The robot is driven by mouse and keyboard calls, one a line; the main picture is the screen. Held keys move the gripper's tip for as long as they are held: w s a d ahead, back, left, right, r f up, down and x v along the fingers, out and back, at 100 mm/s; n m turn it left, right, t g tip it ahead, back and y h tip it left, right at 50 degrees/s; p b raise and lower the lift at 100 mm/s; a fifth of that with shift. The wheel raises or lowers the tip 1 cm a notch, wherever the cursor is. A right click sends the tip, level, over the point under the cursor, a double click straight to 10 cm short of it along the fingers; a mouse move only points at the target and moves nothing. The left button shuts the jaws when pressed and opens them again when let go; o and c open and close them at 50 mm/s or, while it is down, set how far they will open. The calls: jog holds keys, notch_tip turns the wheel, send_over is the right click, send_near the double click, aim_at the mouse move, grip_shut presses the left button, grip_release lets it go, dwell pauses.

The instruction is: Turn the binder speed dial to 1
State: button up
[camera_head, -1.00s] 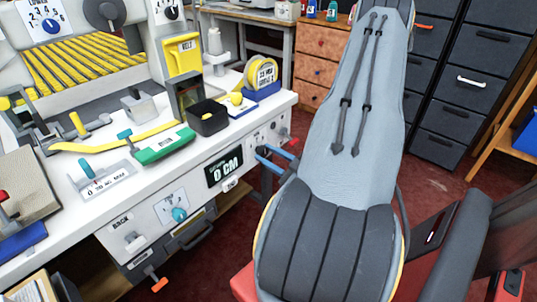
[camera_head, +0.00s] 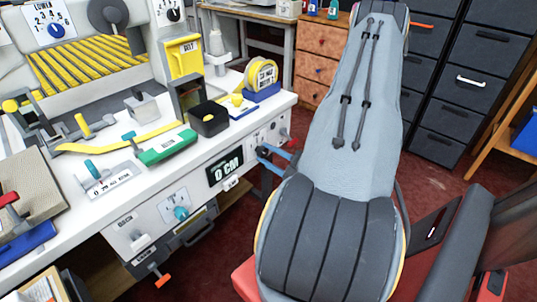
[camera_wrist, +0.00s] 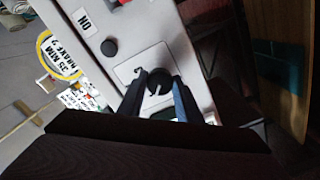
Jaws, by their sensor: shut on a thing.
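In the wrist view a round black dial (camera_wrist: 158,84) stands on a pale plate on the machine's white panel. The two fingers of my gripper (camera_wrist: 157,80) are shut on it, one on each side. Its setting and any numbers around it cannot be read. In the head view my gripper (camera_head: 265,152) is at the right end of the white front panel, mostly hidden behind my grey arm.
The white bench (camera_head: 70,221) holds a yellow tape roll (camera_head: 261,76), a black open box (camera_head: 209,117) and a green tool (camera_head: 167,146). A teal knob (camera_head: 181,213) sits lower on the front panel. Grey drawers (camera_head: 450,115) stand behind my arm. Red floor lies open between.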

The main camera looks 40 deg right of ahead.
dwell(0.4)
jog(key=o, duration=1)
jog(key=shift+o, duration=0.2)
jog(key=shift+s, duration=0.15)
jog(key=s, duration=0.7)
jog(key=shift+s+d, duration=0.3)
